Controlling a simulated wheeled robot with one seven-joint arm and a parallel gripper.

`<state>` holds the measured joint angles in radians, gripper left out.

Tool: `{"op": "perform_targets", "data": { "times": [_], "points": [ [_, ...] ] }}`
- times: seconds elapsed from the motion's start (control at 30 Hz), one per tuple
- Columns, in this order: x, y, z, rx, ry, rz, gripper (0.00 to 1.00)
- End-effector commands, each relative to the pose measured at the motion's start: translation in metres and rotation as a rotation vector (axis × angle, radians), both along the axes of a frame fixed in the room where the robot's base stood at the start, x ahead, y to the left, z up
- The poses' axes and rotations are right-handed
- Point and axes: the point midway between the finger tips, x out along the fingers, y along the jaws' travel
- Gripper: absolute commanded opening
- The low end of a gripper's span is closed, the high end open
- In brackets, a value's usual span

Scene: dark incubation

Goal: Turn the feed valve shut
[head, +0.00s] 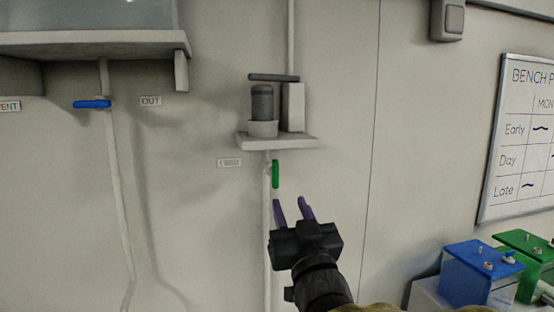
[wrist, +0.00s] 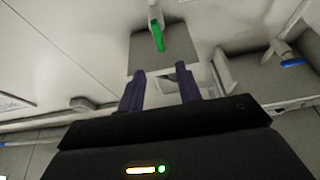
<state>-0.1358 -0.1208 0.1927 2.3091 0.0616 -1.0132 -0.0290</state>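The feed valve's green handle (head: 275,174) hangs upright along the pale pipe under a small wall shelf, just right of the FEED label (head: 229,163). My gripper (head: 292,208) is below the handle and a little to its right, with its two purple fingers pointing up. The fingers are spread with nothing between them. In the wrist view the green handle (wrist: 157,36) shows beyond the gap between the fingertips (wrist: 160,80), apart from them. None of the handle seems hidden.
The small shelf (head: 290,142) above the handle carries a grey cylinder device (head: 262,103). A blue handle (head: 92,104) sits on another pipe at left, near an OUT label (head: 151,100). Blue (head: 480,272) and green (head: 524,258) boxes stand at lower right. The wall around my gripper is clear.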

Motion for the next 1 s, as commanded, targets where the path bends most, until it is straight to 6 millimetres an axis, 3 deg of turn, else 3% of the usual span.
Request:
{"op": "perform_targets", "data": {
  "times": [0.7,1.0],
  "points": [
    [0.109,0.033,0.051,0.000,0.002,0.003,0.35],
    [0.133,0.040,0.059,-0.001,0.001,0.002,0.35]
  ]
}}
